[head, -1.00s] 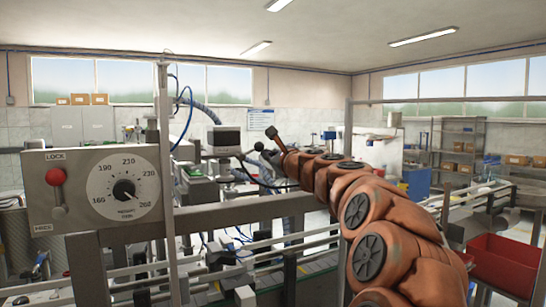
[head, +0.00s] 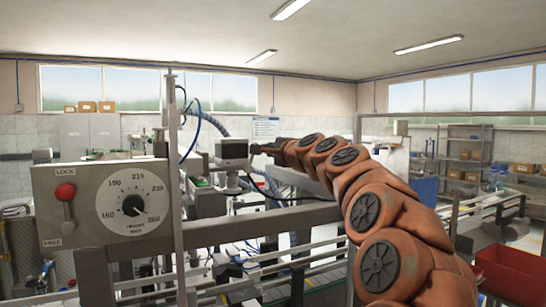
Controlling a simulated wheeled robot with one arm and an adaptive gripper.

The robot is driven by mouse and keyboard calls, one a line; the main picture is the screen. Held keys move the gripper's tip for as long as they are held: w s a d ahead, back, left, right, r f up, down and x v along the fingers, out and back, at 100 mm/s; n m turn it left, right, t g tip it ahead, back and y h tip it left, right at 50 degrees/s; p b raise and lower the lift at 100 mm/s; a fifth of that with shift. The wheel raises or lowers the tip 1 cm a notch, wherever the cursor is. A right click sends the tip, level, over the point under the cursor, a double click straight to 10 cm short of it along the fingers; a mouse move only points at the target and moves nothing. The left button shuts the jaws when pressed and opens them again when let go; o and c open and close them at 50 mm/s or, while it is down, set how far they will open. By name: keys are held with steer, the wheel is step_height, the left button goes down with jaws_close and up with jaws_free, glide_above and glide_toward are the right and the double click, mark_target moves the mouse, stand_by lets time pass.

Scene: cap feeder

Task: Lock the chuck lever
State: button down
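My gripper (head: 258,148) is the small dark end of my orange arm. It is in the middle of the head view, at or just in front of the right side of a grey box-shaped machine head (head: 233,149). Its fingers are too small to tell open from shut, and I cannot tell whether it touches anything.
The grey panel (head: 80,229) carries a dial (head: 133,211). A vertical post (head: 175,120) and a horizontal beam (head: 255,222) stand between me and the machine. Conveyor rails run below. A red bin (head: 512,272) is at lower right.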

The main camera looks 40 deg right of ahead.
steer(key=shift+w+a+r+n+b, duration=0.1)
steer(key=shift+a+r+n+b, duration=0.1)
steer(key=shift+a+n, duration=0.3)
steer(key=shift+w+a+r+n+b, duration=0.1)
steer(key=shift+a+r+n+b, duration=0.15)
steer(key=shift+n, duration=0.45)
steer(key=shift+w+a+r+n+b, duration=0.1)
steer(key=shift+a+r+n+b, duration=0.15)
steer(key=shift+n, duration=0.35)
steer(key=shift+f, duration=0.1)
steer(key=shift+s+a, duration=0.1)
steer(key=shift+s, duration=0.05)
